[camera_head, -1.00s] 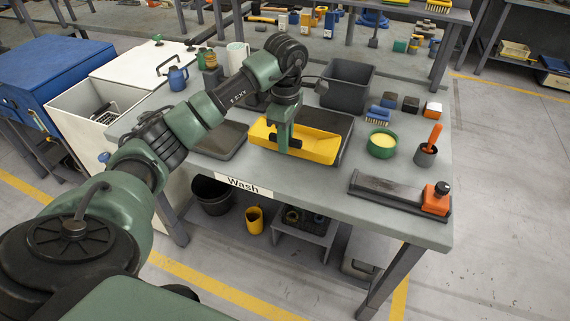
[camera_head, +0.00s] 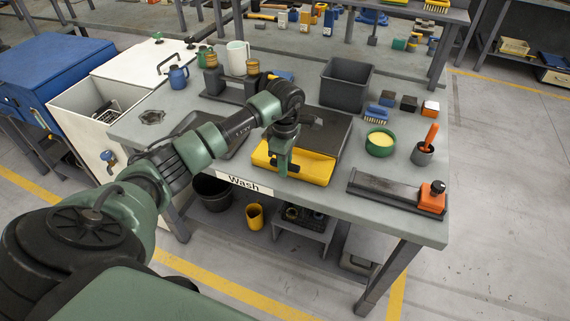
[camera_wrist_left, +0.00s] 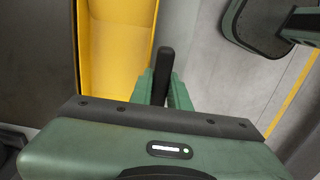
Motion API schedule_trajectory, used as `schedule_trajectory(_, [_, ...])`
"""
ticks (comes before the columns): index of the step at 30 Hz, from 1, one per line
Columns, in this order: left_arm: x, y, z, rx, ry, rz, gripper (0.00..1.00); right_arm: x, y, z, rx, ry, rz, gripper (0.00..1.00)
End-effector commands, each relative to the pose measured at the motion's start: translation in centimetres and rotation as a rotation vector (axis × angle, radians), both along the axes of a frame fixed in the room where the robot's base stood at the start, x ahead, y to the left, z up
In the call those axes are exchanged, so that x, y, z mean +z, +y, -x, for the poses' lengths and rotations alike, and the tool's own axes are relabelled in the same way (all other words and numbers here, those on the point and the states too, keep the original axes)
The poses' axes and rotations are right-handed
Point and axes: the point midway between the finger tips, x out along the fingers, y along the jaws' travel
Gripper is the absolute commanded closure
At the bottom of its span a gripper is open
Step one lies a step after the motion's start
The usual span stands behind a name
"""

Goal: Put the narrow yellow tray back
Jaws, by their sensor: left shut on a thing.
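The narrow yellow tray (camera_head: 314,169) is near the front edge of the grey wash table, in front of a dark flat tray (camera_head: 327,130). My left gripper (camera_head: 281,167) comes down on it from above and is shut on its near left part. In the left wrist view the yellow tray (camera_wrist_left: 118,55) lies left of the fingers, and a dark bar (camera_wrist_left: 163,75) stands between the green fingertips (camera_wrist_left: 161,88). I cannot tell whether the tray touches the table. My arm hides part of its far left side. My right gripper is not in view.
A grey bin (camera_head: 345,84) stands behind. A second flat dark tray (camera_head: 205,126) lies left, partly behind my arm.

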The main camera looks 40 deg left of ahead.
Motion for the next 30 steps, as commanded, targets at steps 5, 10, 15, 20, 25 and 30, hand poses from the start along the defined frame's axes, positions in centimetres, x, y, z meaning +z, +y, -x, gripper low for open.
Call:
schedule_trajectory(5, [-0.2, 0.0, 0.0, 0.000, 0.000, -0.001, 0.61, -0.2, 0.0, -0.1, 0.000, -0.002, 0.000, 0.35])
schedule_trajectory(10, [-0.2, 0.0, 0.0, 0.000, 0.000, 0.000, 0.61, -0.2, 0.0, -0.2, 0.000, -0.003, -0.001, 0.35])
schedule_trajectory(15, [0.2, 0.0, 0.0, 0.000, 0.000, 0.001, 0.61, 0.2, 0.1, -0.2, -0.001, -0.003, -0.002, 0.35])
schedule_trajectory(20, [1.9, 0.1, -0.1, 0.000, -0.005, -0.001, 0.61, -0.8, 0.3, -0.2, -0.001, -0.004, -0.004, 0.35])
schedule_trajectory(25, [5.5, 0.1, -0.2, 0.000, -0.007, -0.002, 0.61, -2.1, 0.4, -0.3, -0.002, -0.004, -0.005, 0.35])
schedule_trajectory(30, [9.0, 0.0, -0.1, 0.000, -0.006, -0.001, 0.61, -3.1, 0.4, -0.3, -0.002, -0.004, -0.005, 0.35])
